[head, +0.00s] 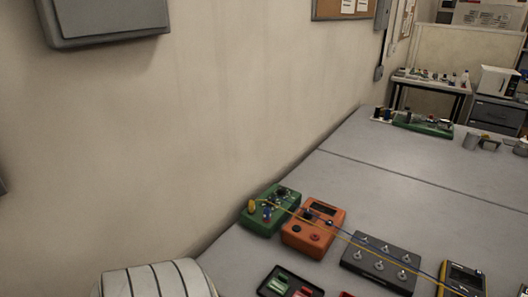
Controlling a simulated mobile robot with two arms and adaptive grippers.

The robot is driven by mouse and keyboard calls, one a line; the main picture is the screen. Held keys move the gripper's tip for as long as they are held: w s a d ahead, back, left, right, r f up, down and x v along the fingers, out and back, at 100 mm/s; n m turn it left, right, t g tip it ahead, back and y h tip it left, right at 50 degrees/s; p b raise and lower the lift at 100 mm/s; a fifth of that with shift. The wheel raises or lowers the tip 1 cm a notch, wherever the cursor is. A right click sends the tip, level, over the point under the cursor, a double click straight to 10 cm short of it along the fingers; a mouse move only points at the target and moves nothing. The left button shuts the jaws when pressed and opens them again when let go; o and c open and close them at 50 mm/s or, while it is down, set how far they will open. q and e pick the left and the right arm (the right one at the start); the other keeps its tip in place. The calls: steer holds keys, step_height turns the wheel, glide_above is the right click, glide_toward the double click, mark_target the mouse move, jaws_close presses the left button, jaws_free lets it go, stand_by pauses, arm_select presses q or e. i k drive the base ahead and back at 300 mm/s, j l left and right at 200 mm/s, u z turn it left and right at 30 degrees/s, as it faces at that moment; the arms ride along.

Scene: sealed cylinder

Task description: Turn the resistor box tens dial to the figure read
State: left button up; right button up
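A dark grey box (382,262) with several silver knobs or switches on top sits on the bench at the lower right. A green box (268,211) with dark knobs and coloured terminals sits near the wall. An orange box (313,228) with a dark display and a dial stands beside it. I cannot tell for certain which one is the resistor box, and no figure on any dial or display is legible. A yellow-edged meter (463,279) is cut by the bottom edge. Neither of my grippers is in view.
Yellow and blue leads (335,233) run across the boxes. A black tray (289,282) with green and red pieces lies in front. The grey bench (440,202) is clear behind the boxes; a green board (422,124) stands at its far end. The wall (200,120) borders it on the left.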

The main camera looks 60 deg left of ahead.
mark_target(282, 191)
steer(key=l+u, duration=0.1)
steer(key=u, duration=1.75)
